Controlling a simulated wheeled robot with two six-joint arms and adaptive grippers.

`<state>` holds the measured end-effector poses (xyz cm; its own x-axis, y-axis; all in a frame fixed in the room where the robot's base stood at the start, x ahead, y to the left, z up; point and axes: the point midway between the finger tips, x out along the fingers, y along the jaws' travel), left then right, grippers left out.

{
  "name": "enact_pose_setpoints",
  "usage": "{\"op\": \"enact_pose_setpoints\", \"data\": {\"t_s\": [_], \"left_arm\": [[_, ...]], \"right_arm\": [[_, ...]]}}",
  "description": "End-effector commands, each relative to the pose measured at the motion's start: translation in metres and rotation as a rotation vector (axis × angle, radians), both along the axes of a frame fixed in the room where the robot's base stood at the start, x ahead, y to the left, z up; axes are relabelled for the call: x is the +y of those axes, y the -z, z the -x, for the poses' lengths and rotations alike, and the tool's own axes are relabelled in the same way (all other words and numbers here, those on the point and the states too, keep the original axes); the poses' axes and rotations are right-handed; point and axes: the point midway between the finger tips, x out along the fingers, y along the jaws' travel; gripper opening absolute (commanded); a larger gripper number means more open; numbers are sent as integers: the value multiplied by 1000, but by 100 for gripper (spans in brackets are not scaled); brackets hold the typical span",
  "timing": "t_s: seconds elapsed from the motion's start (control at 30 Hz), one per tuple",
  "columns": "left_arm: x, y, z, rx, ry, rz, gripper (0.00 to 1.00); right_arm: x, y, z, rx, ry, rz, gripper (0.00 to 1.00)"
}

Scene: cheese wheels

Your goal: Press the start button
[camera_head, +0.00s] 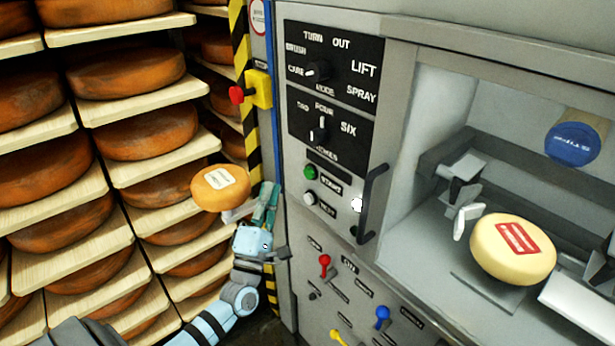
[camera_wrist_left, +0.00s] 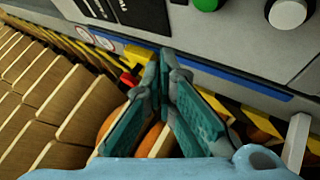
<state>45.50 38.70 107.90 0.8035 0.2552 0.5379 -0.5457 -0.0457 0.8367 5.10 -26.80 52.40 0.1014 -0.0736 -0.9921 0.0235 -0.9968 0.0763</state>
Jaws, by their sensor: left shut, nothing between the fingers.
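The start button is a round green button (camera_head: 310,172) on the grey machine panel, beside a label reading START (camera_head: 331,183). It also shows at the top edge of the left wrist view (camera_wrist_left: 207,4), partly cut off. My left gripper (camera_head: 268,190) has teal fingers pointing up, to the left of and a little below the green button in the head view. Its fingers are shut and empty, apart from the button. In the left wrist view the fingertips (camera_wrist_left: 166,62) meet below the panel's buttons. My right gripper is not in view.
A white button (camera_head: 310,199) sits just below the green one. A dark handle (camera_head: 372,204) stands to the right. A red button on a yellow box (camera_head: 259,90) is on the striped post. Cheese wheels on shelves (camera_head: 150,131) fill the left. A pale cheese (camera_head: 512,264) sits in the machine.

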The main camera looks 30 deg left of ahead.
Motion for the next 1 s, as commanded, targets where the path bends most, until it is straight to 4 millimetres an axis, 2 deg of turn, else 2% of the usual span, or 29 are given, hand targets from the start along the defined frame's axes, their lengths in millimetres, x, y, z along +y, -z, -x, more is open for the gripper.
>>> {"op": "enact_pose_setpoints", "data": {"t_s": [0.2, 0.4, 0.6, 1.0], "left_arm": [[-9, 4, -31, -1, -1, 2, 0], [-15, 3, -52, 0, -1, 0, 0], [-18, 1, -59, 1, -1, -2, 0], [-18, 1, -59, 1, -1, -1, 0]], "right_arm": [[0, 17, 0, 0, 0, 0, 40], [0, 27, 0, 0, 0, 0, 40], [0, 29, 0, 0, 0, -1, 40], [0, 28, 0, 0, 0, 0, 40]]}}
